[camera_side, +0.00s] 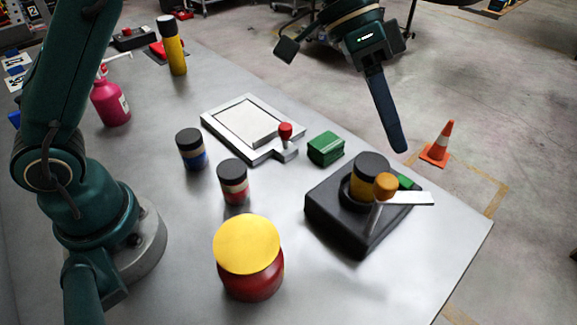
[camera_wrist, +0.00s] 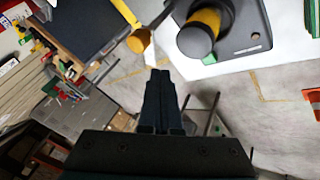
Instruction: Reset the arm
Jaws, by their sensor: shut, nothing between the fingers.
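My gripper (camera_side: 399,145) is raised in the air above the far right side of the table, and its fingers point down. In the wrist view the fingers of my gripper (camera_wrist: 160,75) lie together with nothing between them. In the side view it is apart from the black stand (camera_side: 325,215), which is at the right of the table. A yellow cylinder with a black cap (camera_side: 364,178) sits upright in that stand; it also shows in the wrist view (camera_wrist: 204,24). An orange-knobbed lever (camera_side: 386,185) stands beside the cylinder.
A grey-white tray (camera_side: 215,125) with a red-knobbed lever (camera_side: 285,131) lies mid-table beside a green box (camera_side: 326,149). Blue (camera_side: 191,149) and red (camera_side: 233,182) black-capped jars, a yellow-lidded red jar (camera_side: 250,280) and a pink bottle (camera_side: 109,100) stand nearby. The front right tabletop is clear.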

